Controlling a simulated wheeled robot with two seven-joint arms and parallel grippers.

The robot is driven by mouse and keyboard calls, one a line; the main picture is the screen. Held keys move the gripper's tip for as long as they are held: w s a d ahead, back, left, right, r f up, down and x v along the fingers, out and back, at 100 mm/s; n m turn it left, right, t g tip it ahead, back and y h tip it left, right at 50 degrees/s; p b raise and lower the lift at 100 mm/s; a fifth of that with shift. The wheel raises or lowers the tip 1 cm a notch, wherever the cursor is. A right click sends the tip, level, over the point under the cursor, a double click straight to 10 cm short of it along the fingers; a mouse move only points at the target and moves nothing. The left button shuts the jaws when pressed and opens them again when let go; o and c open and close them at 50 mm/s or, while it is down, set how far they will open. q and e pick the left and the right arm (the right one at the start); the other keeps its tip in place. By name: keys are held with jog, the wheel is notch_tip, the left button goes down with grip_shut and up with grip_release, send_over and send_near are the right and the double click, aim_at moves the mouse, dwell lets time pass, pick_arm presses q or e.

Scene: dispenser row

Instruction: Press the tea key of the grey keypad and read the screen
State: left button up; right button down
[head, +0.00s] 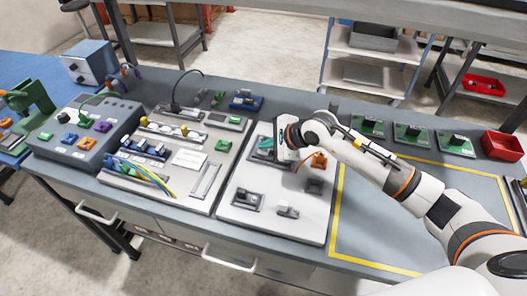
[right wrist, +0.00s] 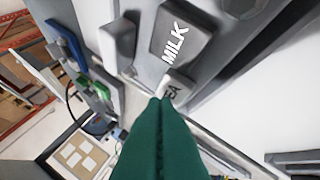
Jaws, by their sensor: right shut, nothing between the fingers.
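My right gripper (right wrist: 158,98) is shut and empty. Its green fingers end at the near edge of the "EA" key and cover part of it; I cannot tell whether they touch it. In the head view, the right gripper (head: 266,145) is over the upper part of a white panel (head: 262,223), and the hand hides what lies beneath. I cannot make out a readable screen. My left gripper is out of view.
The white panel also carries an orange part (head: 319,160) and grey fittings. A second board (head: 205,145) with wires is to its left. A grey box with coloured buttons (head: 85,128) is farther left. A red bin (head: 503,146) stands right. The yellow-outlined area is mostly clear.

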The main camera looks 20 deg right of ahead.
aim_at(267, 153)
jog(key=shift+f+b, duration=0.5)
jog(key=shift+b, duration=0.05)
dwell(0.8)
jog(key=shift+r, duration=0.1)
jog(key=shift+r+p, duration=0.35)
jog(key=shift+r, duration=0.45)
jog(key=shift+r+p, duration=1.2)
jog(key=shift+r, duration=1.35)
jog(key=shift+f, duration=0.1)
